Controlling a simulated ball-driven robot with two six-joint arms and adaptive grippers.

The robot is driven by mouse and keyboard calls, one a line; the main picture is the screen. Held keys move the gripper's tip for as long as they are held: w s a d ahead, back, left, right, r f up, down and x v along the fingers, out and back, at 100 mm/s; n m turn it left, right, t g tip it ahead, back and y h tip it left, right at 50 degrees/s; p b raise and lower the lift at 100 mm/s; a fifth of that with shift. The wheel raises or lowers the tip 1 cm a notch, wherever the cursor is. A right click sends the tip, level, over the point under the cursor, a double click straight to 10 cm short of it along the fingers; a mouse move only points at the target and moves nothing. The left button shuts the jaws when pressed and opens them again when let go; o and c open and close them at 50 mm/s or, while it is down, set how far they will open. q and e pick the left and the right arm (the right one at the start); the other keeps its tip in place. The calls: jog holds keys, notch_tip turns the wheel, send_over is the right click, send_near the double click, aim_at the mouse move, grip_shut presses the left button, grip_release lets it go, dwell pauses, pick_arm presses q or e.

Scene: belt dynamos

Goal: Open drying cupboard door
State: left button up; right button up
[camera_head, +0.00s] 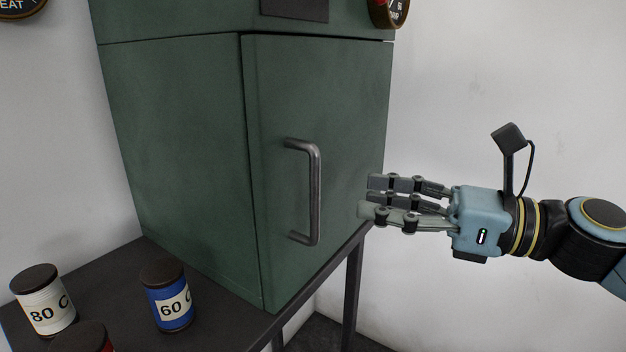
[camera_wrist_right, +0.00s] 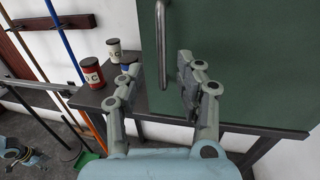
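The green drying cupboard (camera_head: 180,140) stands on a dark table, and its door (camera_head: 350,120) looks shut. A grey metal bar handle (camera_head: 316,195) runs upright on the door. The handle also shows in the right wrist view (camera_wrist_right: 161,45), ahead of the fingers and between them. My right gripper (camera_head: 370,198) is to the right of the handle, apart from it, with its fingers pointing left. In the right wrist view its fingers (camera_wrist_right: 158,75) are spread with nothing between them.
On the dark table (camera_head: 110,275) stand a white can (camera_head: 43,300), a blue can (camera_head: 167,296) and a red can (camera_wrist_right: 90,73). Gauges hang at the upper left and upper right. Broom-like poles (camera_wrist_right: 70,45) lean on the wall.

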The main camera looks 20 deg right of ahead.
jog(key=p, duration=0.3)
send_over(316, 240)
jog(key=shift+w+d, duration=0.1)
jog(key=shift+w, duration=0.2)
grip_shut()
dwell(0.4)
